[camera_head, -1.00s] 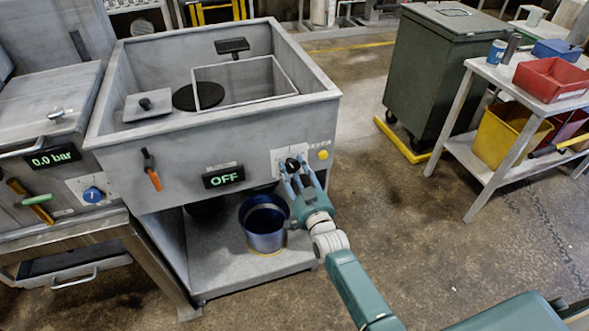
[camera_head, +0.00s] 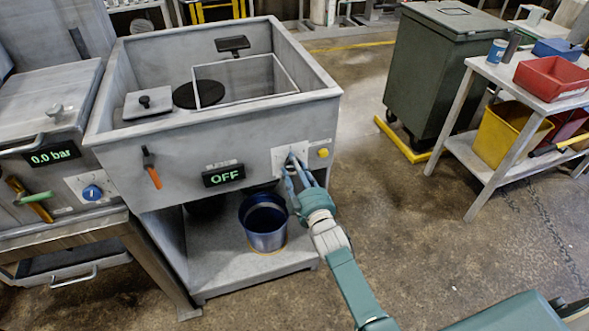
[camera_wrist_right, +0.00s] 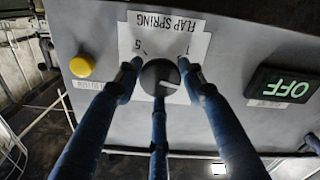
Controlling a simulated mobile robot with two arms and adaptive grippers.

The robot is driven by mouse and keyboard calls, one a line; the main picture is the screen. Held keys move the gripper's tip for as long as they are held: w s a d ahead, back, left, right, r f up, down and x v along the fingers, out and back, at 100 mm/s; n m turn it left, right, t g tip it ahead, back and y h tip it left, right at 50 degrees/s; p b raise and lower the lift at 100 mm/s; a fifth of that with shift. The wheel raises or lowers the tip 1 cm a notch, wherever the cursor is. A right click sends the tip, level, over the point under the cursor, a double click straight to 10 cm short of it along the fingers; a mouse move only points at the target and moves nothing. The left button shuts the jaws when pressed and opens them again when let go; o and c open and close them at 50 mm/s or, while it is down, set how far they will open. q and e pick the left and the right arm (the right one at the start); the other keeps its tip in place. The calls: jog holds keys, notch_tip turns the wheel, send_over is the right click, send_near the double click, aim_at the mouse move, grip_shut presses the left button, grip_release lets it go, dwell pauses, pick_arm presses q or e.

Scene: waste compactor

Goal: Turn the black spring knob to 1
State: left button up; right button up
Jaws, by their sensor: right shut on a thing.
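The black knob (camera_wrist_right: 158,76) sits on a white plate marked "FLAP SPRING" in the right wrist view. That view is upside down relative to the head view. The "5" mark is left of the knob and the "1" right of it; the knob's white line points right and slightly down in that picture, not at a numeral. My right gripper (camera_wrist_right: 160,85) has its three blue fingers closed around the knob. In the head view the right gripper (camera_head: 293,163) covers most of the knob on the white plate (camera_head: 317,155). My left gripper is not in view.
A yellow button (camera_head: 323,153) is right beside the plate. The display (camera_head: 223,176) reads OFF. A lever with an orange handle (camera_head: 154,177) is further left. A blue bucket (camera_head: 263,222) stands on the shelf below. Open floor lies to the right.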

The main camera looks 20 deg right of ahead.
jog(key=n+b, duration=0.1)
jog(key=n, duration=0.1)
jog(key=f+n, duration=0.1)
jog(key=n, duration=0.2)
jog(key=shift+s+d+f+n+b, duration=0.1)
jog(key=shift+s+d+n+b, duration=0.05)
jog(key=shift+n+b, duration=0.2)
jog(key=shift+d+r+n+b, duration=0.15)
jog(key=shift+n+b, duration=0.3)
jog(key=shift+n, duration=0.85)
jog(key=shift+r+n+b, duration=0.15)
jog(key=shift+n+b, duration=0.25)
jog(key=shift+n, duration=0.85)
jog(key=shift+d+r, duration=0.1)
jog(key=o, duration=1.1)
jog(key=shift+d+r, duration=0.1)
jog(key=shift+d, duration=0.05)
jog(key=shift+a+r, duration=0.1)
jog(key=shift+a, duration=0.15)
